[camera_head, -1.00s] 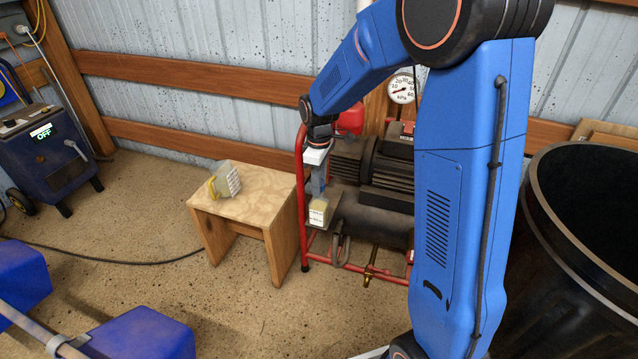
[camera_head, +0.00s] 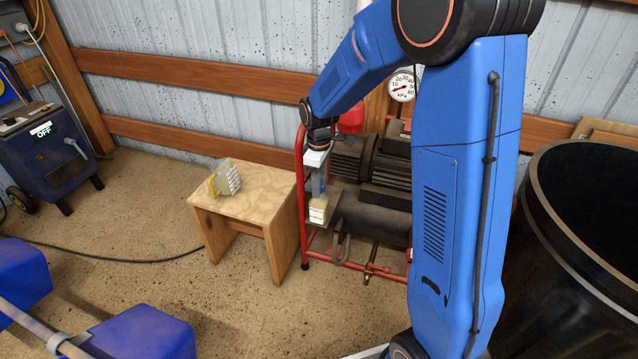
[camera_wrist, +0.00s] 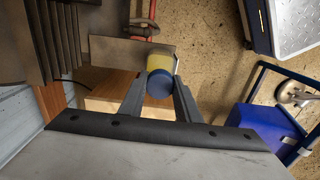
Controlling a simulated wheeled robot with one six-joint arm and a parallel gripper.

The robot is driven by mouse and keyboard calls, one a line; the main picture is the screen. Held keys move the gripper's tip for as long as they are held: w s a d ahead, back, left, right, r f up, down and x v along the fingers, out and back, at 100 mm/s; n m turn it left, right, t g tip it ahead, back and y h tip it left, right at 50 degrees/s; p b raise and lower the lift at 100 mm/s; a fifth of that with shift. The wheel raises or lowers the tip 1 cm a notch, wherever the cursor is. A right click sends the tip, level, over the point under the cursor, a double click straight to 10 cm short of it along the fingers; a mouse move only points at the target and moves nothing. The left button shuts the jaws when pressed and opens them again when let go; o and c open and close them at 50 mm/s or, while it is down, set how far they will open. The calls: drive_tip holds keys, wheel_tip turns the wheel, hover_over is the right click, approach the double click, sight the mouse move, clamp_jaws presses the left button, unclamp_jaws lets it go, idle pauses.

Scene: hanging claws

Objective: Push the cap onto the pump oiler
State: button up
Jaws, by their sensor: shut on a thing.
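My gripper (camera_wrist: 160,92) points down over the pump and is shut on a round blue cap (camera_wrist: 160,83), one finger on each side. Just beyond the cap is a pale yellow, box-like body, which I take for the pump oiler (camera_wrist: 161,63). In the head view the oiler (camera_head: 318,212) shows a pale label and sits directly below my gripper (camera_head: 319,188), by the pump's grey plate. The cap is lined up over the oiler in the wrist view. I cannot tell whether it is fully seated, as the cap hides the joint.
The dark pump (camera_head: 370,160) stands in a red tube frame (camera_head: 299,190). A wooden stool (camera_head: 262,205) to its left bears a pale container with a yellow part (camera_head: 226,178). A black drum (camera_head: 600,230) stands at right.

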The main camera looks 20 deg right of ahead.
drive_tip(key=shift+f, duration=0.3)
drive_tip(key=o, duration=1.2)
drive_tip(key=shift+c, duration=0.2)
drive_tip(key=shift+r, duration=3.05)
